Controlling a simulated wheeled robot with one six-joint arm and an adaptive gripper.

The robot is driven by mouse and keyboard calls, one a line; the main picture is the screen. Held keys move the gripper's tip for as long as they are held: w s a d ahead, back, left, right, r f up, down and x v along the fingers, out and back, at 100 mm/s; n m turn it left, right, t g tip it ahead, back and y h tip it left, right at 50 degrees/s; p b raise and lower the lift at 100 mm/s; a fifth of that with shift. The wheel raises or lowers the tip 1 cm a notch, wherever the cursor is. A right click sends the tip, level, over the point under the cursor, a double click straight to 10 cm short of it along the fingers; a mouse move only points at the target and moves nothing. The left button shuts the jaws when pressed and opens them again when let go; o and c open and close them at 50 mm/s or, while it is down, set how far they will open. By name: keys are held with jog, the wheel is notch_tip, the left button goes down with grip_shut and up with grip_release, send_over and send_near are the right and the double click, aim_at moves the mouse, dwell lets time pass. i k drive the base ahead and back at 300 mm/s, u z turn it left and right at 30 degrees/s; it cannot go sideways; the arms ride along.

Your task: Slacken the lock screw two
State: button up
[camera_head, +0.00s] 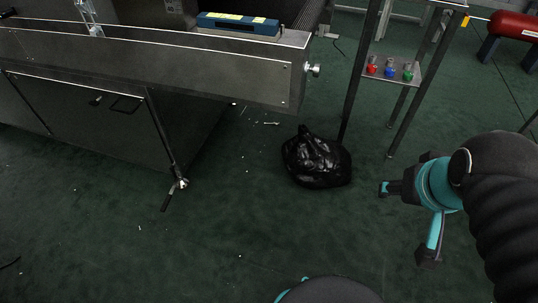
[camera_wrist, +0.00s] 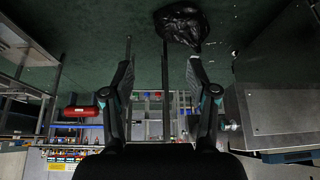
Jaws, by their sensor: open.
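A silver round knob (camera_head: 313,69) sticks out of the end face of the long metal housing (camera_head: 270,82) in the head view. A metal screw fitting with a dark handle (camera_head: 178,186) sits at the foot of the dryer's frame. No readable label shows which is lock screw two. My gripper (camera_wrist: 161,72) is open, with its two fingers apart and nothing between them in the wrist view. That view looks upside down. A small bright fitting (camera_wrist: 232,126) shows at the housing's edge, right of the gripper. My gripper is clear of the housing.
A black bag (camera_head: 317,160) lies on the green floor, also seen in the wrist view (camera_wrist: 180,22). A metal stand (camera_head: 395,72) holds red, blue and green items on its shelf. A red cylinder (camera_head: 515,25) is at far right. The floor in front is mostly clear.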

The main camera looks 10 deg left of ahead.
aim_at(171, 166)
jog(key=k, duration=0.65)
jog(key=u, duration=0.7)
jog(key=i, duration=0.65)
jog(key=u, duration=1.15)
jog(key=i, duration=1.65)
jog(key=z, duration=0.5)
